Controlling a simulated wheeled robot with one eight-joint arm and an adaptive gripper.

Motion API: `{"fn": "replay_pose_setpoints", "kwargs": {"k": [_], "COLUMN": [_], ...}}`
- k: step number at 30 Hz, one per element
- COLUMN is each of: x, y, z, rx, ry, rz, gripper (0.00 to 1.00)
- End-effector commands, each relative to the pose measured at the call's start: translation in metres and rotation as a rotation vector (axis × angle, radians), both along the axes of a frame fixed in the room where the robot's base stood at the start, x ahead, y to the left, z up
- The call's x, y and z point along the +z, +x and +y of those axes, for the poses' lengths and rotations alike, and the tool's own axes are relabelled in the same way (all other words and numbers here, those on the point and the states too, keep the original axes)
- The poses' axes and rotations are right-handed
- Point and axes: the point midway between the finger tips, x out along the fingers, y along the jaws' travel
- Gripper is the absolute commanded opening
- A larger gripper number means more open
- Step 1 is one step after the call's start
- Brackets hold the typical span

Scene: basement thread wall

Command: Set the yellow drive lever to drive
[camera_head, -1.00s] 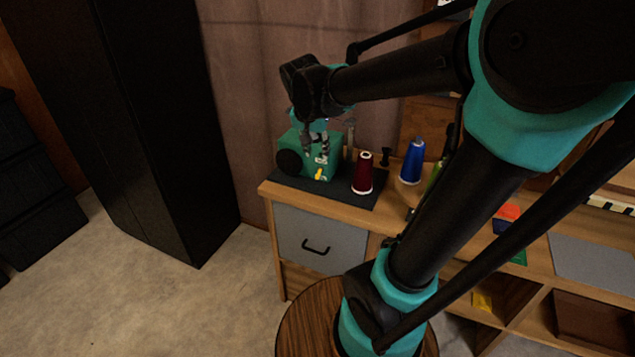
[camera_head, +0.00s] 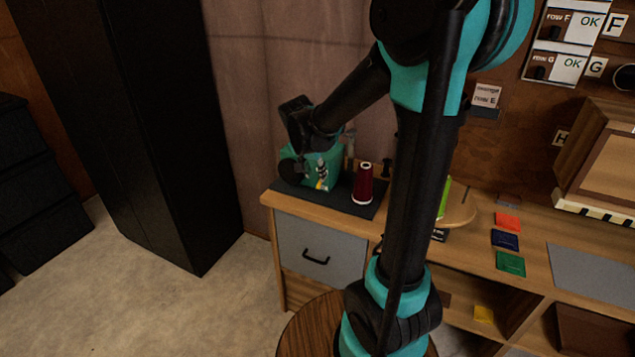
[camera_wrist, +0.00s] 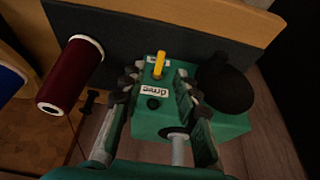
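The green machine (camera_head: 334,158) stands on a dark mat at the left end of the bench; its top fills the middle of the wrist view (camera_wrist: 150,125). The yellow drive lever (camera_wrist: 159,65) sticks up from it, its tip away from the white "drive" label (camera_wrist: 155,89) and beside another, partly hidden label. In the head view the lever (camera_head: 320,185) is small and partly hidden. My gripper (camera_wrist: 157,79) is open, with one finger on each side of the lever and label. Gaps show between fingers and lever.
A dark red thread cone (camera_head: 363,184) stands right of the machine. A black round wheel (camera_wrist: 225,84) is on the machine's side. A blue cone (camera_wrist: 10,82) is at the wrist view's left edge. A tall black cabinet (camera_head: 130,130) stands left of the bench.

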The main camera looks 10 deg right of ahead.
Motion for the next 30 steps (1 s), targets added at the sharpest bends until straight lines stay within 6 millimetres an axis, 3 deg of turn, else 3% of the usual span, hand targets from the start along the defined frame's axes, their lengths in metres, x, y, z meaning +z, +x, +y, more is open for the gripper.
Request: {"fn": "replay_pose_setpoints", "kwargs": {"k": [9,23,30], "x": [-0.039,-0.048,-0.048], "y": [0.013,0.016,0.016], "z": [-0.009,-0.012,-0.011], "rx": [0.0,0.001,0.001], "ry": [0.001,0.0,0.0], "rz": [-0.001,0.0,0.0], "gripper": [0.31,0.31,0.03]}}
